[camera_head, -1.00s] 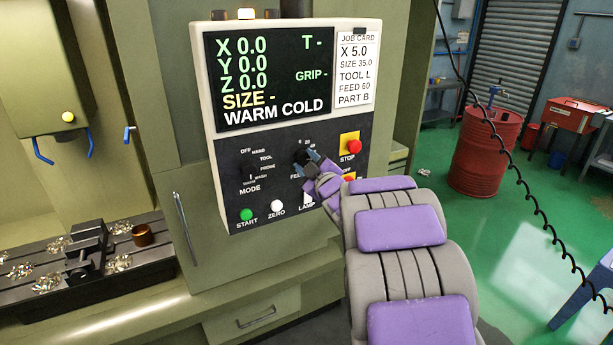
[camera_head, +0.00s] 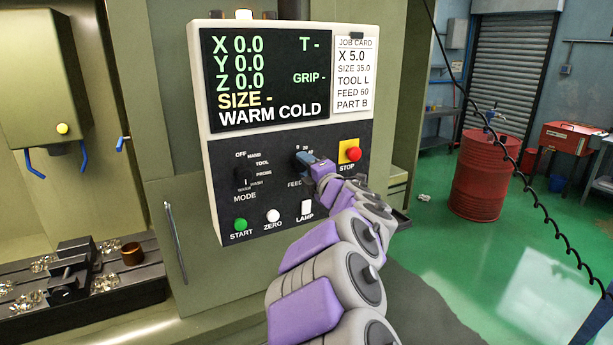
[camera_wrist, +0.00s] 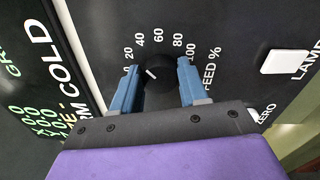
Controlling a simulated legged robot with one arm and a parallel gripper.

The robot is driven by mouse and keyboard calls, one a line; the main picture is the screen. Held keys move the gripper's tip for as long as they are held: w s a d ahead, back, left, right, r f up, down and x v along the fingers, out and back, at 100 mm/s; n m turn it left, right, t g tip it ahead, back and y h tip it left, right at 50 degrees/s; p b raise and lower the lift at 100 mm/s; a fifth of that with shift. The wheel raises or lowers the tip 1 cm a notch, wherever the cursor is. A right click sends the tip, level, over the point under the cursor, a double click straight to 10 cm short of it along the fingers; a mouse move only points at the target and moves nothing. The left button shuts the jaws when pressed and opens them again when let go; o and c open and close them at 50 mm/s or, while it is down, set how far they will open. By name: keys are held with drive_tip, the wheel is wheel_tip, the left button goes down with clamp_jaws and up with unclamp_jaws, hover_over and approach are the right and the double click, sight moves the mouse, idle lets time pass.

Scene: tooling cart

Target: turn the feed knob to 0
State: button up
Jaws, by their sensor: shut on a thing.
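The feed knob (camera_wrist: 158,73) is a round black dial on the dark control panel, ringed by white marks running from 0 to 100. It also shows in the head view (camera_head: 302,160), partly covered by my gripper. My gripper (camera_wrist: 156,88) has its two blue fingers on either side of the knob, shut on it. In the head view my gripper (camera_head: 308,160) reaches in from the lower right. The knob's white pointer line slants up-left, towards the low marks near 0 and 20. The left finger lies close to the 0 mark.
The red STOP button (camera_head: 353,153) on its yellow plate is close right of my gripper. The mode knob (camera_head: 241,179) is to the left. The green START (camera_head: 240,224), white ZERO (camera_head: 273,216) and LAMP (camera_head: 307,207) controls sit below. The screen (camera_head: 266,78) is above.

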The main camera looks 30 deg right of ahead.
drive_tip(key=n+b, duration=0.1)
drive_tip(key=n, duration=0.1)
drive_tip(key=n+b, duration=0.1)
drive_tip(key=n, duration=0.1)
drive_tip(key=n+b, duration=0.1)
drive_tip(key=n, duration=0.1)
drive_tip(key=shift+f+n, duration=0.3)
drive_tip(key=shift+f, duration=0.05)
drive_tip(key=shift+r+n+g+y+b, duration=0.15)
drive_tip(key=shift+n+b, duration=0.2)
drive_tip(key=shift+n, duration=0.4)
drive_tip(key=shift+n+g+y+b, duration=0.15)
drive_tip(key=shift+n+b, duration=0.15)
drive_tip(key=shift+n, duration=0.45)
drive_tip(key=shift+a+r, duration=0.1)
drive_tip(key=o, duration=1.1)
drive_tip(key=shift+w, duration=0.1)
drive_tip(key=shift+c, duration=0.2)
drive_tip(key=shift+r, duration=0.15)
drive_tip(key=shift+s, duration=0.2)
